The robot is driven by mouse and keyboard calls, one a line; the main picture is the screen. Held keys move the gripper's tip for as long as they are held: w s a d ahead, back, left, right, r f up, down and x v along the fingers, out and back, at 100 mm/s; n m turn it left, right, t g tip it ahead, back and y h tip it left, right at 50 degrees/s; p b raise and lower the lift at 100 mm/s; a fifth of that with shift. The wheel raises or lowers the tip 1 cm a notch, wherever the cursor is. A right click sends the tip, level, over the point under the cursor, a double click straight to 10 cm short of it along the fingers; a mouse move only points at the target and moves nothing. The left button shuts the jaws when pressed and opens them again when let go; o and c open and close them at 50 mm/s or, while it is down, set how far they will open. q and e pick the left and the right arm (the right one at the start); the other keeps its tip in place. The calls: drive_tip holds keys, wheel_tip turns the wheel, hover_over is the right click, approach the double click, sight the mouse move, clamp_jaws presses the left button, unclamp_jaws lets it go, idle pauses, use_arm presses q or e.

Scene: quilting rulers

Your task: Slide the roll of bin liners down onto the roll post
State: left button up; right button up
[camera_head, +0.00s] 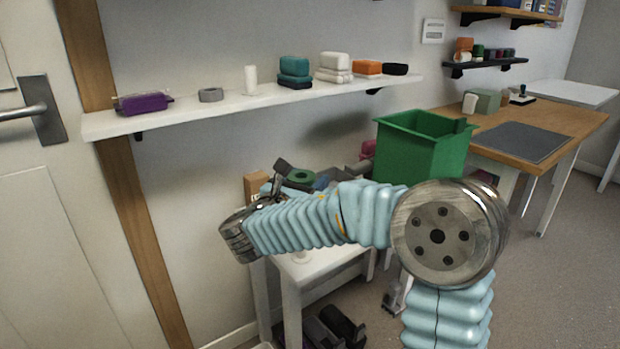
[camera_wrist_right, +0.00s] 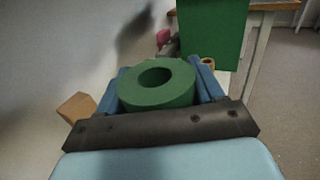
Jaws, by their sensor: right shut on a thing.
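The roll of bin liners is a thick green ring with a round hole through its middle. In the right wrist view the roll (camera_wrist_right: 158,92) sits between the two blue fingers of my right gripper (camera_wrist_right: 160,85), which is shut on it. The hole faces the wrist camera. My forearm covers much of that table. I cannot make out the roll post in either view. My left gripper is not in view.
A green bin (camera_head: 415,150) stands right of the roll, close behind my arm. A cardboard box (camera_head: 257,186) is at its left. The white table (camera_head: 315,264) is below. A wall shelf (camera_head: 215,105) with several small items runs above. A wooden desk (camera_head: 575,122) stands at right.

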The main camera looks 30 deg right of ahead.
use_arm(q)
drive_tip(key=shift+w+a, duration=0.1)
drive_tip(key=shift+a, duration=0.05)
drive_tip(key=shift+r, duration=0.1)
use_arm(e)
drive_tip(key=shift+w+a, duration=0.1)
drive_tip(key=shift+f+b, duration=2.1)
drive_tip(key=shift+f, duration=0.85)
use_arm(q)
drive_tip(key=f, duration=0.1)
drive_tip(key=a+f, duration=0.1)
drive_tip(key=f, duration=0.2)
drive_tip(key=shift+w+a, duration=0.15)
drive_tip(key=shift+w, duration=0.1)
use_arm(e)
drive_tip(key=shift+f, duration=3.7)
idle(0.3)
